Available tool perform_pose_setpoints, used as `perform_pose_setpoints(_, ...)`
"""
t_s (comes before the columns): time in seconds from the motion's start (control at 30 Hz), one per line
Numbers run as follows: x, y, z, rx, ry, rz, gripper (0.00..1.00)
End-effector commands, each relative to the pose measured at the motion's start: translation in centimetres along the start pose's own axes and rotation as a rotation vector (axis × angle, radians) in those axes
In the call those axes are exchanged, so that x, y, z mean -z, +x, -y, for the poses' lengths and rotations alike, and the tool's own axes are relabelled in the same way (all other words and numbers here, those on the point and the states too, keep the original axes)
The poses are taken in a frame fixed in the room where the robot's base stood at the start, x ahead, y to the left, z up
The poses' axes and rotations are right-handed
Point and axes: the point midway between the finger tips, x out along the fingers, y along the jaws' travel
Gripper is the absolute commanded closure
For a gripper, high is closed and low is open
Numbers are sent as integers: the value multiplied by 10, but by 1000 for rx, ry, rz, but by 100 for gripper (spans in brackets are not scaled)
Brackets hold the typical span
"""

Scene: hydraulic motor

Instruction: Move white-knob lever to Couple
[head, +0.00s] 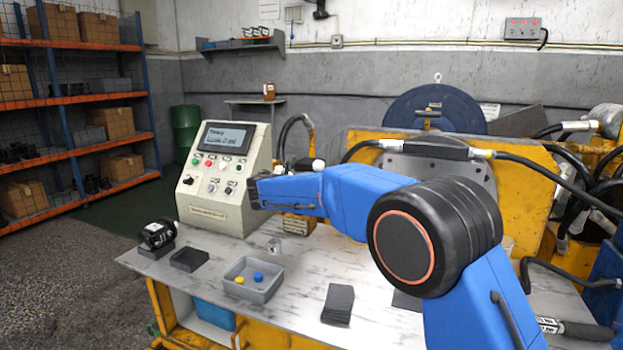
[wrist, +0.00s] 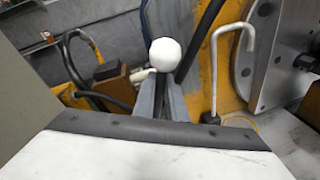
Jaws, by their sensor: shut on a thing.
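The lever's round white knob (wrist: 165,54) stands near the middle of the wrist view, on a dark shaft. My gripper (wrist: 161,100) is shut on the lever just below the knob, with one grey finger on each side. The knob also shows in the head view (head: 318,165), just above my blue arm. My arm hides the lever's lower part and my gripper in the head view. I see no readable Couple mark, so the lever's setting cannot be told.
A control panel (head: 222,172) with a lit screen stands left of my arm. A grey tray (head: 252,290) with blue and yellow pieces sits on the white bench (head: 300,268). A bent white handle (wrist: 216,62) and yellow machinery stand right of the knob, with dark hoses close by.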

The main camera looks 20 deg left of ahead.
Motion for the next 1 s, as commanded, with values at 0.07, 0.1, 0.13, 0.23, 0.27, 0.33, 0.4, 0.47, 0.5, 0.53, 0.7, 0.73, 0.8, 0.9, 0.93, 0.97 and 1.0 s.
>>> perform_pose_setpoints(0.07, 2, 0, 2, 4, 2, -2, 100)
perform_pose_setpoints(0.1, 2, 0, 2, 5, 2, -2, 100)
perform_pose_setpoints(0.13, 2, 0, 2, 5, 2, -2, 100)
perform_pose_setpoints(0.23, 2, 0, 3, 6, 2, -3, 100)
perform_pose_setpoints(0.27, 2, 0, 3, 6, 2, -3, 100)
perform_pose_setpoints(0.33, 2, 0, 3, 6, 1, -3, 86)
perform_pose_setpoints(0.4, 2, 0, 3, 6, 1, -3, 70)
perform_pose_setpoints(0.47, 2, 0, 2, 6, 1, -2, 70)
perform_pose_setpoints(0.5, 2, 0, 2, 5, 1, -2, 70)
perform_pose_setpoints(0.53, 2, 0, 2, 5, 1, -2, 70)
perform_pose_setpoints(0.7, 1, 0, 2, 4, 1, -2, 70)
perform_pose_setpoints(0.73, 1, -1, 2, 3, 1, -2, 70)
perform_pose_setpoints(0.8, 1, -5, 1, 3, 1, -2, 70)
perform_pose_setpoints(0.9, 2, -17, 0, 1, 1, -3, 70)
perform_pose_setpoints(0.93, 2, -21, 0, 1, 1, -3, 70)
perform_pose_setpoints(0.97, 1, -26, 1, 1, 1, -3, 70)
perform_pose_setpoints(1.0, 0, -34, 1, 1, 2, -2, 70)
